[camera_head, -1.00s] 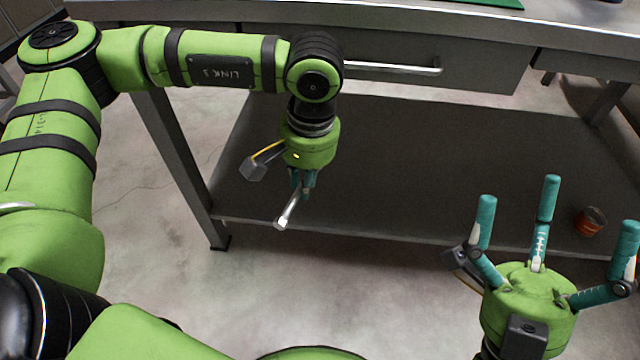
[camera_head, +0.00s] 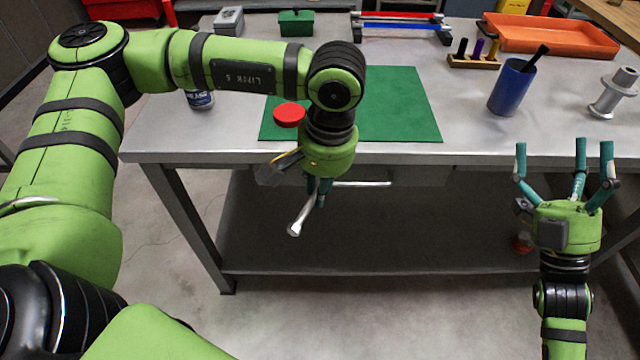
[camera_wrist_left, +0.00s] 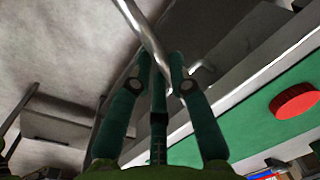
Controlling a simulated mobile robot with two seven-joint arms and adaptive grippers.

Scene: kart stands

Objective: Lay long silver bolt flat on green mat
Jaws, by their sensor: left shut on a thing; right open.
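My left gripper (camera_head: 318,190) points down in front of the bench's front edge. It is shut on the long silver bolt (camera_head: 299,222), which hangs tilted with its head low. In the left wrist view the bolt (camera_wrist_left: 142,28) runs slantwise between the fingers (camera_wrist_left: 160,72). The green mat (camera_head: 400,105) lies flat on the bench top, behind my left gripper, and also shows in the wrist view (camera_wrist_left: 235,125). My left arm hides part of the mat. My right gripper (camera_head: 568,165) is open and empty, fingers up, before the bench's right part.
A red round thing (camera_head: 289,113) is on the mat's left part. A can (camera_head: 200,99) stands left of the mat. A blue cup (camera_head: 511,88), a small rack (camera_head: 473,62), an orange tray (camera_head: 550,38) and a grey spool-like part (camera_head: 613,92) stand to the right. The mat's right part is bare.

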